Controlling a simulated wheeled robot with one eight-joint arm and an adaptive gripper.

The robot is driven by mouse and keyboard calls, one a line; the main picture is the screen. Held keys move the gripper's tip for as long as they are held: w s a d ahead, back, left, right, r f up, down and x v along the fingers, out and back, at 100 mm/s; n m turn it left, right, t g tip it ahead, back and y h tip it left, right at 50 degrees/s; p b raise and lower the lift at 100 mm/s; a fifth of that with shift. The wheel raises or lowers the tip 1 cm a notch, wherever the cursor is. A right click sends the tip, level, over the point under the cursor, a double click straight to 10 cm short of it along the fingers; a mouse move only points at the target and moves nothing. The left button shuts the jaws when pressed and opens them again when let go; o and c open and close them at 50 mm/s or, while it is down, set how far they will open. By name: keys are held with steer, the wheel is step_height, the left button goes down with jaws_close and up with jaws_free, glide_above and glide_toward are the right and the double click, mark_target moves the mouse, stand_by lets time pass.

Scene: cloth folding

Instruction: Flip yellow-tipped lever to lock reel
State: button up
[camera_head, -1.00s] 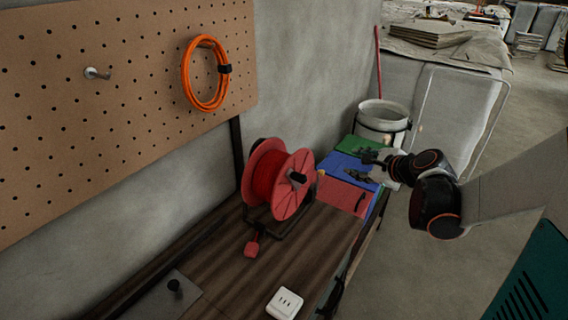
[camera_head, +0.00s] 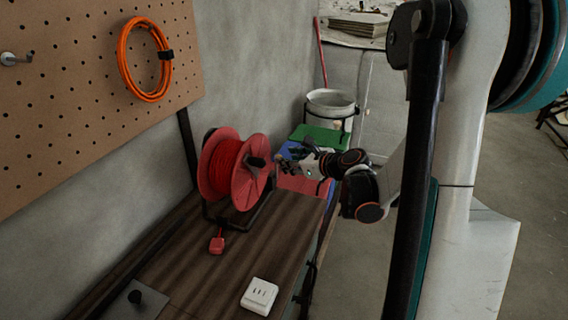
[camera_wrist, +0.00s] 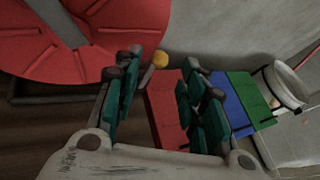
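The red cable reel (camera_head: 240,168) stands upright on a dark frame on the workbench; its red flange fills the upper left of the wrist view (camera_wrist: 80,65). The lever's yellow round tip (camera_wrist: 160,60) shows between my fingertips in the wrist view, on a short grey stem beside the flange. I cannot tell its exact depth from the fingers or any contact. My gripper (camera_wrist: 162,62) is open, with dark green-padded fingers on both sides of the tip. In the head view my gripper (camera_head: 288,161) is just right of the reel; the yellow tip is not visible there.
A red plug (camera_head: 217,244) and a white socket box (camera_head: 259,296) lie on the wooden bench (camera_head: 190,260). Red, blue and green panels (camera_head: 322,137) lie behind my gripper. A white bucket (camera_head: 331,103) stands farther back. Orange cable hangs on the pegboard (camera_head: 85,80).

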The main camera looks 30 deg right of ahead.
steer(key=x, duration=0.3)
steer(key=shift+w+f+b, duration=0.1)
steer(key=shift+w+b, duration=0.15)
steer(key=shift+b, duration=0.1)
jaws_close()
